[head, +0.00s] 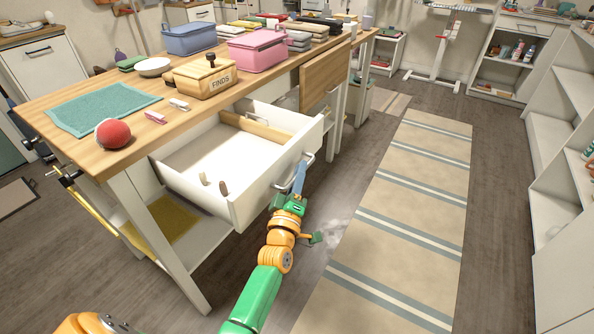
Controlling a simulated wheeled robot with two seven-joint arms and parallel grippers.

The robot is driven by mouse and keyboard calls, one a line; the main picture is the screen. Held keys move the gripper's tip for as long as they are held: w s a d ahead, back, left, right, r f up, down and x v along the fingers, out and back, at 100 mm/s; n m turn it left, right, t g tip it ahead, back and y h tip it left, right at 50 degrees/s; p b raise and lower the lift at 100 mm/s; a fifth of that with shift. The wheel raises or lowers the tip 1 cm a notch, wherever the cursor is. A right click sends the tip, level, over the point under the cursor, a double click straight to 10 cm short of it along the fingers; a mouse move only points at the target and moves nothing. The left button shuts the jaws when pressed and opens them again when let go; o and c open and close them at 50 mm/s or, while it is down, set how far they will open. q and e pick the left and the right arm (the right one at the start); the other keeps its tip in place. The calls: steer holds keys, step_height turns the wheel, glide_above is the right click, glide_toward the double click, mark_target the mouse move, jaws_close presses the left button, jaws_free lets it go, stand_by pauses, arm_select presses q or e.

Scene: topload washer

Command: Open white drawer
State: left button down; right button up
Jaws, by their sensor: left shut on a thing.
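The white drawer (265,183) is pulled well out of the wooden-topped table (70,88). Its inside shows, with a wooden strip near the back and two small pegs or blocks near the front left. A metal bar handle (309,156) is on its front. My left gripper (302,168) is at the front face of the drawer, shut on the handle. The exact contact of its fingers is partly hidden by the gripper itself. My right gripper is not in view.
On the tabletop are a red ball (113,133), a teal cloth (103,107), a wooden box (203,78) and a pink box (258,50). A striped rug (400,215) lies on clear floor to the right. White shelves (556,150) stand at the far right.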

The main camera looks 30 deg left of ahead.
arm_select(q)
steer(key=shift+d, duration=0.15)
steer(key=c, duration=0.9)
jaws_free()
steer(key=v, duration=0.7)
steer(key=shift+s, duration=0.1)
